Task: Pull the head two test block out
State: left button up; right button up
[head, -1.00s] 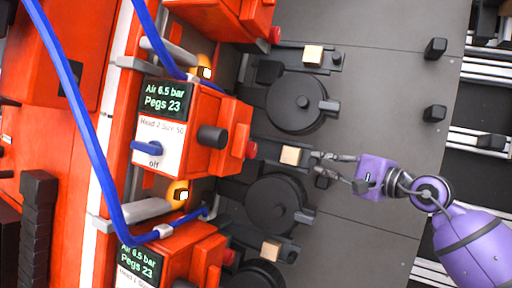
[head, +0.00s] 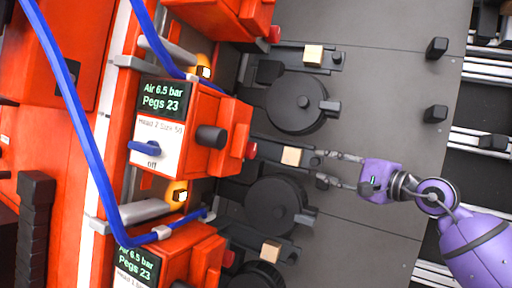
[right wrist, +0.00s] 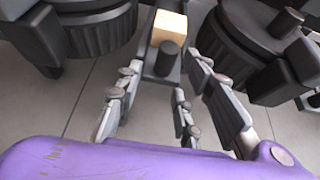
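The head two test block (head: 291,156) is a pale wooden cube on a dark slide beside the orange head two unit (head: 185,130). A short dark knob (head: 317,158) stands on the slide just right of the block. My right gripper (head: 325,168) is open, its fingers pointing left toward the knob end of the slide. In the right wrist view the block (right wrist: 169,27) and the knob (right wrist: 167,60) lie ahead, between the lines of the spread fingers (right wrist: 164,78). Contact with the knob cannot be told. My left gripper is not in view.
Round dark drums (head: 296,104) and (head: 274,205) flank the slide. Other wooden blocks (head: 313,55) and (head: 270,251) sit on neighbouring slides. Black posts (head: 436,48) stand on the grey plate (head: 385,80). A blue hose (head: 85,130) crosses the left side.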

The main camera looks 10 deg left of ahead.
jog(key=shift+r, duration=0.25)
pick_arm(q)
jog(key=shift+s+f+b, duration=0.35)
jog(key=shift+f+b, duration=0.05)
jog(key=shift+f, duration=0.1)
pick_arm(e)
jog(key=v, duration=0.9)
jog(key=shift+d, duration=0.1)
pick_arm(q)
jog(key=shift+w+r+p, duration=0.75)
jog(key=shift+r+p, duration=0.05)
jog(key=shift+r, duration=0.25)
pick_arm(e)
jog(key=s+d+r, duration=0.3)
jog(key=s, duration=0.5)
jog(key=shift+s+d+r, duration=0.2)
jog(key=shift+s+r, duration=0.1)
jog(key=shift+r, duration=0.1)
